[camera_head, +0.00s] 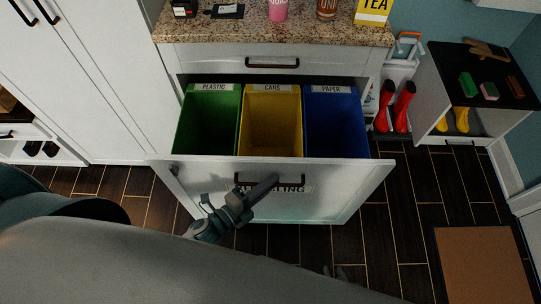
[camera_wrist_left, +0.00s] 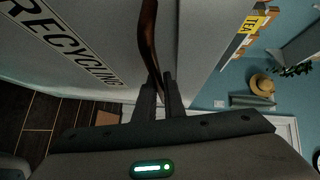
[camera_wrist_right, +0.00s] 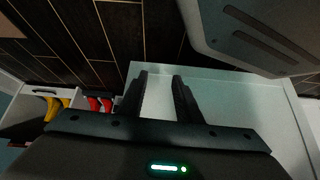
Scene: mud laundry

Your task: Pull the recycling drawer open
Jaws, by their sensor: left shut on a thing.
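The recycling drawer (camera_head: 345,180) is pulled out, with its front standing well clear of the white cabinet. Its dark bar handle (camera_head: 296,182) runs across the front above partly covered lettering. My right gripper (camera_wrist_right: 159,78) is open and empty in the right wrist view, near a pale panel. Only small grey tips near the bottom of the head view may belong to it.
Inside the drawer stand a green plastic bin (camera_head: 208,125), a yellow cans bin (camera_head: 270,125) and a blue paper bin (camera_head: 335,125). Red boots (camera_head: 395,105) and a shoe bench (camera_head: 480,75) are at right. A brown mat (camera_head: 482,262) lies on the dark tile floor.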

